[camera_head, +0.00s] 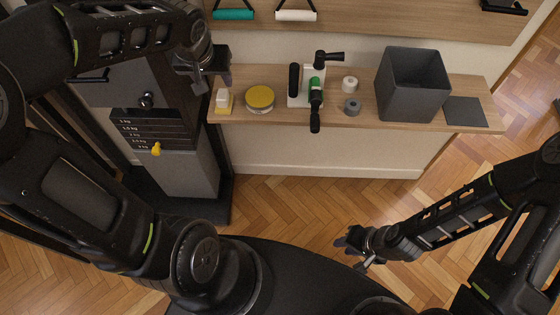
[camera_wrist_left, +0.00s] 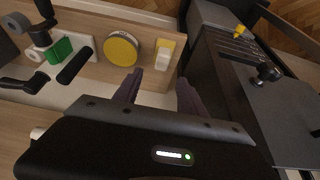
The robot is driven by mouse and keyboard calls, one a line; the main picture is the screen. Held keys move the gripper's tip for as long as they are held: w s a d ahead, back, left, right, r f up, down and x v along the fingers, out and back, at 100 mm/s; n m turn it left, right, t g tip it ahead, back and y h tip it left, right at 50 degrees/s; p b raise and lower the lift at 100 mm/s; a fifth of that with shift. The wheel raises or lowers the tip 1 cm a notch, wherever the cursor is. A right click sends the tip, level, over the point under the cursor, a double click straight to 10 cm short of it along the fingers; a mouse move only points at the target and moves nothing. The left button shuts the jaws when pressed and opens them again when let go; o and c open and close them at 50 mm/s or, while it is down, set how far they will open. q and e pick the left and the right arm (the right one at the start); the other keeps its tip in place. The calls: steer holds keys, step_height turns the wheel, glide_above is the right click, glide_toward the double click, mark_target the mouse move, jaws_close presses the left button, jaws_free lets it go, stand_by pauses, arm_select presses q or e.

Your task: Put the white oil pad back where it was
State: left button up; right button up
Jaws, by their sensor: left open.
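Two white things could be the oil pad, and I cannot tell which. A small white block (camera_head: 223,96) stands on a yellow base at the shelf's left end; in the left wrist view the white block (camera_wrist_left: 163,58) lies ahead of the fingers. A white bar with a dark handle (camera_head: 296,15) is on the upper board. My left gripper (camera_head: 211,82) is open and empty, just left of the white block and apart from it; its fingers show in the left wrist view (camera_wrist_left: 160,92). My right gripper (camera_head: 355,246) is low over the floor; its jaw state is unclear.
The shelf (camera_head: 420,122) also holds a yellow round tin (camera_head: 260,98), a white-green device with black handles (camera_head: 315,90), two small rolls, a grey bin (camera_head: 413,86) and a dark flat square (camera_head: 466,111). A teal bar (camera_head: 233,14) is above. A weight-stack machine (camera_head: 180,170) stands left.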

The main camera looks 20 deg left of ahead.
arm_select(q)
steer(key=s+d+f+m+g+h, duration=0.1)
steer(key=d+f+h, duration=0.1)
steer(key=d+f, duration=0.7)
steer(key=s+d+f+m+g+h, duration=0.1)
steer(key=s+d+f+h, duration=0.1)
steer(key=d+f, duration=0.7)
steer(key=s+d+f+g+h, duration=0.1)
steer(key=s+d+f, duration=0.9)
steer(key=s+f, duration=0.3)
steer(key=shift+s+f+g+h, duration=0.25)
steer(key=shift+f+g+h, duration=0.05)
steer(key=shift+f, duration=0.3)
